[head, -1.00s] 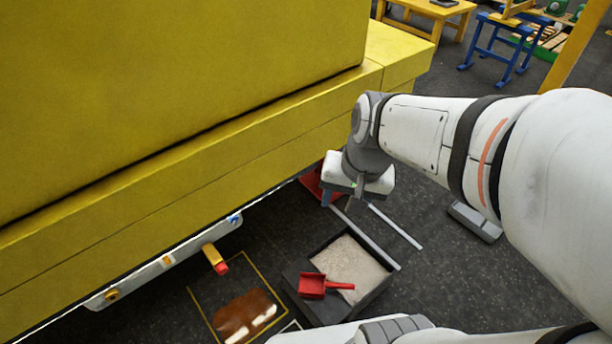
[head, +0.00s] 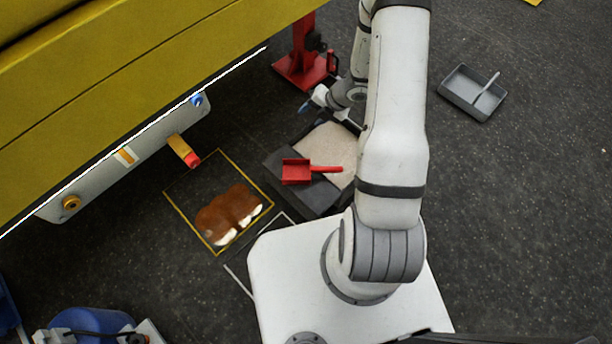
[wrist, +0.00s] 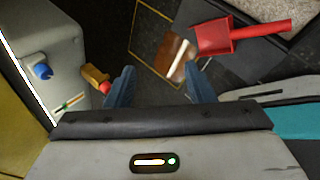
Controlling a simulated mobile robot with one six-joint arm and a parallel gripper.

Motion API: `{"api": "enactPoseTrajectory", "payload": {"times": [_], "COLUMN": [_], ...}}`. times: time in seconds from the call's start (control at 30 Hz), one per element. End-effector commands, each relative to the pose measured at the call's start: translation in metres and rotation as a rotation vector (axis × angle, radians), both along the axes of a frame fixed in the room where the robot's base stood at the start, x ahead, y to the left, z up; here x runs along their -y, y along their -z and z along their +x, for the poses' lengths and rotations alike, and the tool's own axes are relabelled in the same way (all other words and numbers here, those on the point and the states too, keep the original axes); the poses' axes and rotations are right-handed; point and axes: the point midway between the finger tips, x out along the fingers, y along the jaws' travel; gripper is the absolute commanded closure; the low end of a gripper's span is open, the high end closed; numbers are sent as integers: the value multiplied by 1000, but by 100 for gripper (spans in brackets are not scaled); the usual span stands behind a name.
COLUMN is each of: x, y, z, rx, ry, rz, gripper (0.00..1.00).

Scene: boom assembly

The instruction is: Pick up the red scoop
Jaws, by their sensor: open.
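The red scoop (head: 297,171) lies across the dark edge of a tray of pale granular material (head: 329,144), its handle pointing right over that material. In the wrist view the scoop (wrist: 232,36) is at the upper right, beyond my right finger and apart from it. My gripper (wrist: 161,86) has its two blue fingers spread with nothing between them. In the head view my gripper (head: 310,103) is beyond the scoop, near the tray's far side, partly hidden by my arm.
A brown spill with white patches (head: 228,213) lies inside a yellow floor outline left of the tray. A yellow-and-red fitting (head: 183,150) juts from the panel under the yellow structure (head: 120,85). A red stand (head: 300,66) is behind. A grey tray (head: 473,92) lies right.

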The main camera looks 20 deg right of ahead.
Motion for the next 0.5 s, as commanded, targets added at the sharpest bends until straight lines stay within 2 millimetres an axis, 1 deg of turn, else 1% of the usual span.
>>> {"api": "enactPoseTrajectory", "payload": {"times": [0.03,0.07,0.1,0.17,0.2,0.3,0.33,0.4,0.5], "x": [9,14,21,30,34,44,46,49,51], "y": [48,68,93,128,150,191,200,215,227], "z": [-6,-8,-12,-20,-26,-40,-44,-50,-55], "rx": [-90,-137,-200,-287,-338,-441,-464,-505,-534], "ry": [153,245,367,538,640,851,902,988,1053], "rz": [38,58,84,118,137,174,183,197,207], "gripper": [51,51,51,51,51,51,51,51,51]}}
